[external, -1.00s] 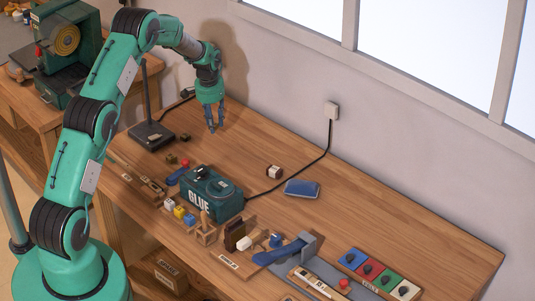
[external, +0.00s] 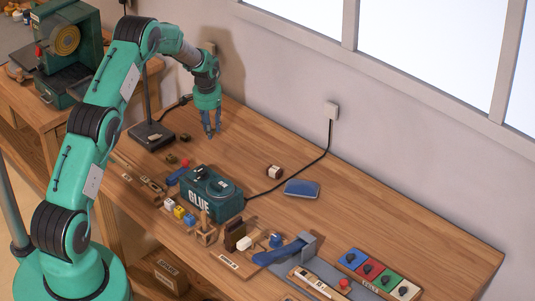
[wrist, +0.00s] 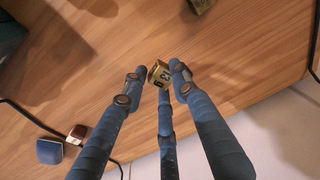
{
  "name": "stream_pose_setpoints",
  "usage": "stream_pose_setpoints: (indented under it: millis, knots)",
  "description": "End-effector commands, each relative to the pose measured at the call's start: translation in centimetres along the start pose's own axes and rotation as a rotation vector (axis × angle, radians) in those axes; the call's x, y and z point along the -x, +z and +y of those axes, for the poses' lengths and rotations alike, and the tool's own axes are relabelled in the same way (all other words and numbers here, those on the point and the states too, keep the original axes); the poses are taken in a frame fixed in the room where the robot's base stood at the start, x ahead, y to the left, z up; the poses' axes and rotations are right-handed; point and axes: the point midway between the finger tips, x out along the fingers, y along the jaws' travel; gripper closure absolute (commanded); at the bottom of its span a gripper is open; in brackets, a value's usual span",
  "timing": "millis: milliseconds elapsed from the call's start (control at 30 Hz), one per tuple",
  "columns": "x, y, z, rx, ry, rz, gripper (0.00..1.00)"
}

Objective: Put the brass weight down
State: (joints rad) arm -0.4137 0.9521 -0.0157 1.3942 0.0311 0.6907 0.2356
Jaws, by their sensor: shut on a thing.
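My gripper (external: 211,135) has three blue fingers and points down over the back left part of the wooden bench. In the wrist view its fingertips (wrist: 160,76) are closed around a small brass weight (wrist: 159,74) with dark markings. The weight is hidden by the fingers in the external view. The fingertips are close to the bench top; I cannot tell whether the weight touches it.
Two dark brass pieces (external: 171,159) (external: 185,138) stand left of my gripper, near the lamp base (external: 151,135). The glue box (external: 211,193) is in front. A small block (external: 274,171) and blue pad (external: 301,188) lie to the right.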

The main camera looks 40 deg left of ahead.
Motion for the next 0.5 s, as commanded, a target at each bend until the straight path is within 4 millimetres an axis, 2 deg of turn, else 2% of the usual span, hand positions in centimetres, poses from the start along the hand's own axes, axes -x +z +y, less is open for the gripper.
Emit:
stream_pose_setpoints:
  millis: [133, 500]
  knots:
    - [-1.26, 0.1, 0.05, 0.0, 0.0, 0.001, 0.82]
    - [-1.51, 0.14, 0.07, 0.0, 0.0, 0.001, 0.82]
